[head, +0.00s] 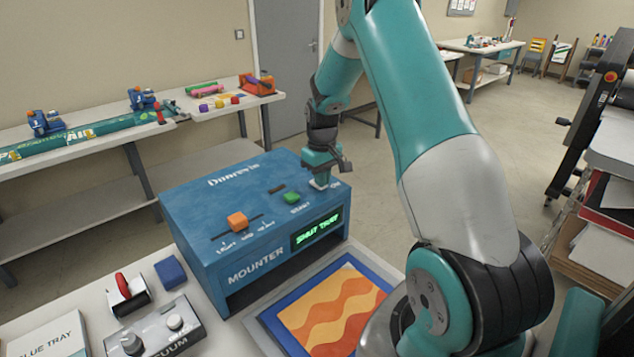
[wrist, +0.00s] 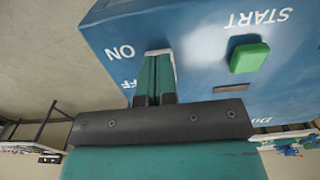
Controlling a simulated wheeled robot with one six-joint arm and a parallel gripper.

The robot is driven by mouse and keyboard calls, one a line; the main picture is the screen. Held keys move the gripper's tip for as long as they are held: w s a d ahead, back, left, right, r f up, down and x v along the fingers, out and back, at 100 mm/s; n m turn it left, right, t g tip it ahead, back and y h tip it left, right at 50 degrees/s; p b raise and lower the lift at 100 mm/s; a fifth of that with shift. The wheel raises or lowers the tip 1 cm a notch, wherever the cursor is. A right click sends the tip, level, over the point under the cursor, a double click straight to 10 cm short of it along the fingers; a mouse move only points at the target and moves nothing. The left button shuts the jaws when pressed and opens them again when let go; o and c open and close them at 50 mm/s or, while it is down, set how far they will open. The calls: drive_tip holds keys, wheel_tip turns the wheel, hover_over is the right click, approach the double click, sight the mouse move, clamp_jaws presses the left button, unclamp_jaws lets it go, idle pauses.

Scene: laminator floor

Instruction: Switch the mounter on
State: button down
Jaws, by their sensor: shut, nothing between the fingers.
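The mounter (head: 215,215) is a blue box on the bench, with MOUNTER on its front and a display (head: 317,231) lit with green text that seems to read SHUT TRAY. My gripper (head: 320,184) is shut and empty, pointing down at the top's back right corner. In the wrist view its fingertips (wrist: 158,56) are at a pale-edged switch plate (wrist: 173,58) between the ON and OFF marks. The fingers hide most of the switch, so I cannot tell its position or whether they touch it. A green START button (wrist: 250,58) is beside it.
An orange slider knob (head: 237,221) is on the mounter's top. A sheet with orange waves (head: 330,310) lies on a blue-edged tray before it. A red-handled roller (head: 127,290), a blue block (head: 170,271) and a vacuum box (head: 155,335) stand at left.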

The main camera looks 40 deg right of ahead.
drive_tip(key=shift+r+p, duration=2.3)
drive_tip(key=shift+r, duration=1.15)
drive_tip(key=shift+f, duration=0.1)
drive_tip(key=shift+a, duration=0.2)
drive_tip(key=s+a+r+n+t+y+b, duration=0.1)
drive_tip(key=s+a+r+n+b, duration=0.2)
drive_tip(key=a, duration=0.9)
drive_tip(key=s+a+r+n+y+b, duration=0.1)
drive_tip(key=s+a+r+b, duration=0.25)
drive_tip(key=a, duration=0.85)
drive_tip(key=s+a+n+y+b, duration=0.1)
drive_tip(key=s+a+b, duration=0.1)
drive_tip(key=s+a, duration=0.4)
drive_tip(key=s+a+f+n+g+y+b, duration=0.1)
drive_tip(key=s+a, duration=0.5)
drive_tip(key=s, duration=0.7)
drive_tip(key=shift+s+n+b, duration=0.15)
drive_tip(key=shift+n+b, duration=0.65)
drive_tip(key=shift+b, duration=0.35)
